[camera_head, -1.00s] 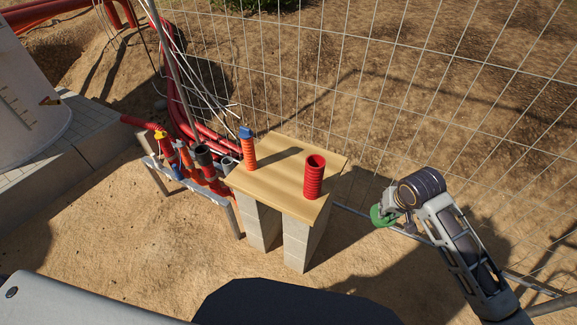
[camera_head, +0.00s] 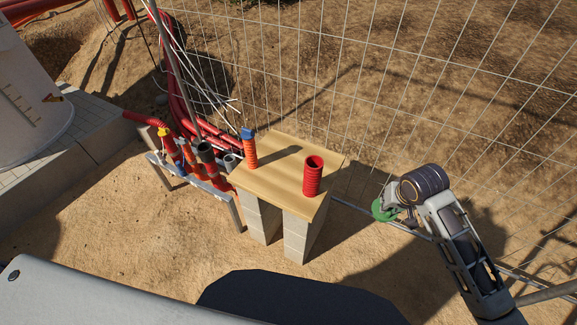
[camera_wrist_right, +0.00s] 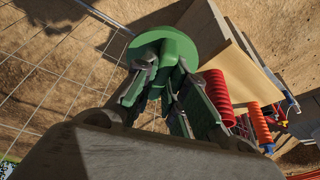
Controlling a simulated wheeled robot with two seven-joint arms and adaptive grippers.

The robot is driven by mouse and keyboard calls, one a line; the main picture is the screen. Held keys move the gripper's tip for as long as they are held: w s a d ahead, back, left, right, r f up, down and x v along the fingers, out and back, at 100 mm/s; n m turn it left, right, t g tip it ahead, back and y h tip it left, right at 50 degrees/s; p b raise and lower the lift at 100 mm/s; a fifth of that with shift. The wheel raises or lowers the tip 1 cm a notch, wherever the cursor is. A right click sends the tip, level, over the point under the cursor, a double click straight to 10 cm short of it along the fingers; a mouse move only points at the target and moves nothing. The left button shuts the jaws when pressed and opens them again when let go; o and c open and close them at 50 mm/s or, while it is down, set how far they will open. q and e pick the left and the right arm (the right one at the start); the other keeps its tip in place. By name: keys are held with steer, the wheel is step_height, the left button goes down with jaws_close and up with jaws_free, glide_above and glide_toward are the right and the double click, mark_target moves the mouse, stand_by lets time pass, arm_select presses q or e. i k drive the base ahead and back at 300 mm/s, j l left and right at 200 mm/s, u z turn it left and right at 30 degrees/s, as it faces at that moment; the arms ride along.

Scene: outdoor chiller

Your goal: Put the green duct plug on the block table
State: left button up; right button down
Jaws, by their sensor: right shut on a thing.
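The green duct plug (camera_head: 381,211) is in my right gripper (camera_head: 392,205), at the right of the head view, to the right of the block table and apart from it. In the right wrist view the plug (camera_wrist_right: 168,45) shows as a round green disc with a stem between the fingers of my right gripper (camera_wrist_right: 163,80), which is shut on it. The block table (camera_head: 277,188) has a wooden top on grey block legs. My left gripper is not in view.
A red ribbed duct (camera_head: 313,178) stands open-topped on the table's right side. An orange duct with a blue cap (camera_head: 250,152) stands at its back left. A rack (camera_head: 192,182) with several pipes is left of the table. A wire fence (camera_head: 400,95) runs behind.

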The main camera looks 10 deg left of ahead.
mark_target(275, 185)
steer(key=j+u, duration=0.45)
steer(key=u, duration=0.15)
steer(key=k+j+u, duration=0.15)
steer(key=u, duration=0.3)
steer(key=j, duration=0.1)
